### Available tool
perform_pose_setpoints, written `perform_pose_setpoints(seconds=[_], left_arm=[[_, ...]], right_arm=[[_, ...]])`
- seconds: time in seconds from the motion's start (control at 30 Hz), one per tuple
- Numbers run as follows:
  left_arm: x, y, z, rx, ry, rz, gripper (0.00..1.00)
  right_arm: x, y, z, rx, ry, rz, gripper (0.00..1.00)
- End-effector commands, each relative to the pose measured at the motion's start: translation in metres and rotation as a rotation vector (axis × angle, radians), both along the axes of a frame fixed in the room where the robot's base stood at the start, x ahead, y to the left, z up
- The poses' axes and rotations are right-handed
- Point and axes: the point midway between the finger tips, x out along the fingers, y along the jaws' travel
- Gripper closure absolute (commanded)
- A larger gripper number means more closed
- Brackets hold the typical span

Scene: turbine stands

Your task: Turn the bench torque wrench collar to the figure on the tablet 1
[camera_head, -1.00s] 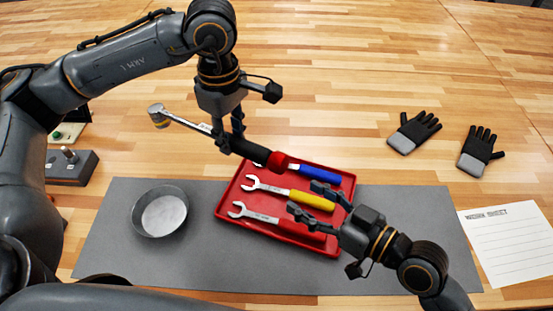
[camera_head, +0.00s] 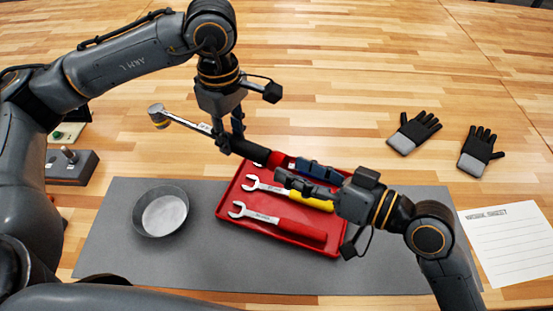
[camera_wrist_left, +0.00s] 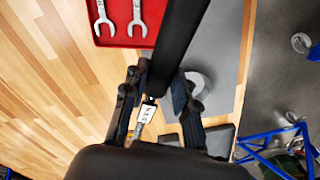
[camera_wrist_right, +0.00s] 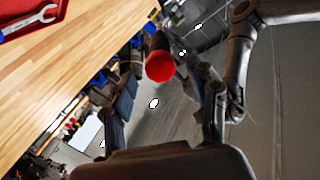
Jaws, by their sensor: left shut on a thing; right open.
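The torque wrench (camera_head: 256,152) has a silver head, a black handle and a red collar (camera_head: 278,160) at its right end. My left gripper (camera_head: 230,143) is shut on its shaft and holds it tilted above the mat. In the left wrist view a white label (camera_wrist_left: 146,114) with small marks shows on the wrench; I cannot read them surely. My right gripper (camera_head: 290,172) is open by the red collar. In the right wrist view the red collar end (camera_wrist_right: 160,66) lies between the open fingers, apart from both as far as I can tell. No tablet is recognisable.
A red tray (camera_head: 222,209) with several open-end wrenches lies below on the grey mat (camera_head: 110,235). A round metal dish (camera_head: 160,213) stands to its left. A grey box with a knob (camera_head: 70,166) is at the left edge. Gloves (camera_head: 415,131) and a work sheet (camera_head: 505,240) lie at right.

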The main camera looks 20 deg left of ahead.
Motion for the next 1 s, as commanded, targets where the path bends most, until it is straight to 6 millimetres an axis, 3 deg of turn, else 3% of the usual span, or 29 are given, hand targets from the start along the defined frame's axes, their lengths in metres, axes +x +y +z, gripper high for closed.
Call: perform_pose_setpoints(seconds=[0.3,0.83,1.0], left_arm=[[0.001,0.0,0.001,0.0,-0.003,0.0,1.0],[0.001,0.0,0.001,0.0,-0.003,0.0,1.0],[0.001,0.0,0.001,0.0,-0.003,0.0,1.0]], right_arm=[[0.006,0.018,-0.002,0.001,-0.001,0.0,0.42],[0.005,0.019,-0.002,0.001,0.0,0.0,0.42],[0.005,0.019,-0.002,0.001,0.0,0.0,0.74]])
